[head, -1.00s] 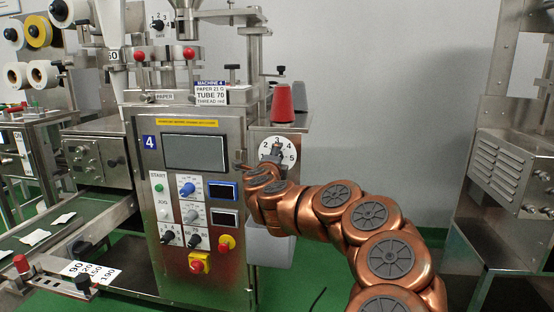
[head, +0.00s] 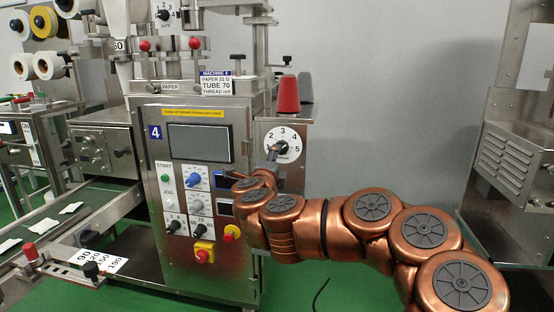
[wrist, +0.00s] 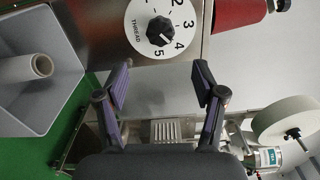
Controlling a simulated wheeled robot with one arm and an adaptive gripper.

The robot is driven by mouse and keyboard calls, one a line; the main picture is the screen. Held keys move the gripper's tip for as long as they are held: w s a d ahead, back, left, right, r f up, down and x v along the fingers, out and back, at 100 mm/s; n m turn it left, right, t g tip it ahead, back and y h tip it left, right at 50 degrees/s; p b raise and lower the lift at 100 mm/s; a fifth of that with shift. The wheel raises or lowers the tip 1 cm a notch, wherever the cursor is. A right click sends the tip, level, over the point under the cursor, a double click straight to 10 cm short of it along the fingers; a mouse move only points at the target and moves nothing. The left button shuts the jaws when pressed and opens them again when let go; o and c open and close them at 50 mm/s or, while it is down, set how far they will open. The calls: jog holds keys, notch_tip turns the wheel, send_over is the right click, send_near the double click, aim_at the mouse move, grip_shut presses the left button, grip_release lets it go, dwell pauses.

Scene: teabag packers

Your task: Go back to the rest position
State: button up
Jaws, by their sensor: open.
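My gripper (wrist: 160,88) shows in the wrist view with its two fingers apart and nothing between them. The white thread dial (wrist: 161,27) with a black knob is just beyond the fingertips, apart from them. In the head view my copper arm reaches from the lower right toward machine 4 (head: 200,195). Its end is in front of the right side of the control panel, just below the thread dial (head: 283,145). The gripper's fingers are mostly hidden by the arm in the head view.
A red thread cone (head: 288,94) stands on the machine's side shelf. A grey bin (wrist: 35,75) holding a white roll is at left in the wrist view. Another steel machine (head: 510,170) stands at the right. Green floor and a bare grey wall lie between the machines.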

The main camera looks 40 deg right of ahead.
jog(key=shift+s+a, duration=0.25)
jog(key=shift+r, duration=0.1)
dwell(0.4)
jog(key=w+a+r+n+t+y+p, duration=0.4)
jog(key=w+a+r+n+t+p, duration=0.15)
jog(key=a+r, duration=0.3)
jog(key=w+a+r+n+t+y+p, duration=0.1)
jog(key=a+r+n+y+p, duration=0.3)
jog(key=a, duration=0.5)
jog(key=w+a+r+n+y+p, duration=0.1)
jog(key=a+n+y+p, duration=0.2)
jog(key=a+n+y, duration=0.45)
jog(key=s+a+n+g+y+p, duration=0.3)
jog(key=s+a+n+p, duration=0.15)
jog(key=a, duration=0.75)
jog(key=s+a+f+n+g+p, duration=0.25)
jog(key=s+g+p, duration=0.2)
jog(key=s, duration=0.25)
jog(key=s+a+f+n+g+p, duration=0.25)
jog(key=s+n+p, duration=0.2)
jog(key=s, duration=0.25)
jog(key=s+d+r+g+h+p, duration=0.2)
jog(key=s+d+g+p, duration=0.1)
jog(key=s, duration=0.7)
jog(key=s+d+r+n+g+h+p, duration=0.1)
jog(key=s+d+g+p, duration=0.3)
jog(key=s, duration=0.6)
jog(key=shift+s+d+r+g+h+p, duration=0.3)
jog(key=shift+r+g+h+p, duration=0.1)
jog(key=shift+g+p, duration=0.4)
